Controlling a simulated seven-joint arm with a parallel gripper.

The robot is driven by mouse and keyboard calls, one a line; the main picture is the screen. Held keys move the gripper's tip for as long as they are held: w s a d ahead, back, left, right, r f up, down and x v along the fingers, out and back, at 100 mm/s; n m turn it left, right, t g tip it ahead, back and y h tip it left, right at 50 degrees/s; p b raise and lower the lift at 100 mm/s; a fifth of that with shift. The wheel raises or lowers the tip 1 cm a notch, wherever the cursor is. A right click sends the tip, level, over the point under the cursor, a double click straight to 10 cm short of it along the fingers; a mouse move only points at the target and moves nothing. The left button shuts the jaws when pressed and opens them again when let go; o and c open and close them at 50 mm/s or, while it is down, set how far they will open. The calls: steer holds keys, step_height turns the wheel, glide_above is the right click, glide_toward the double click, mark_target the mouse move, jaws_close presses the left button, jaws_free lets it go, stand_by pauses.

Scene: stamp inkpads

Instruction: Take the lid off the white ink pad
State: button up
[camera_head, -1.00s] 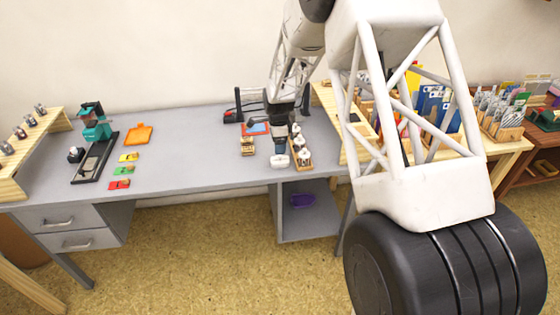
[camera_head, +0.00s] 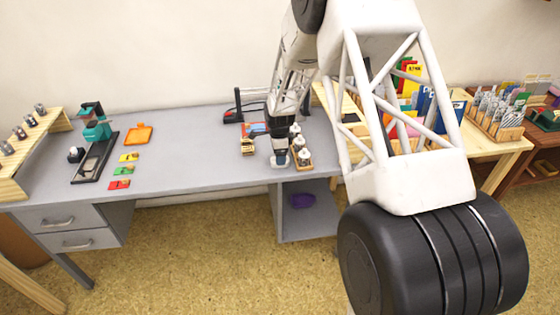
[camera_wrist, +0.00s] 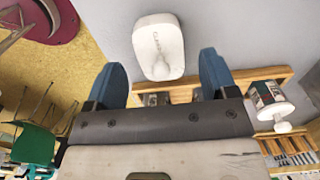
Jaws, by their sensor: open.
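The white ink pad (camera_wrist: 158,45) lies on the grey desk near its front edge, with its lid on. I cannot tell whether the fingers touch the pad.
A wooden rack (camera_head: 303,166) with white-capped bottles (camera_head: 297,141) stands close to the right of the gripper. Wooden stamps (camera_head: 247,147) lie to the left. Coloured pads (camera_head: 123,171) and an orange tray (camera_head: 138,134) are farther left. The desk middle (camera_head: 190,150) is clear.

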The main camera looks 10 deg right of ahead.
steer(key=shift+f, duration=0.85)
steer(key=c, duration=1)
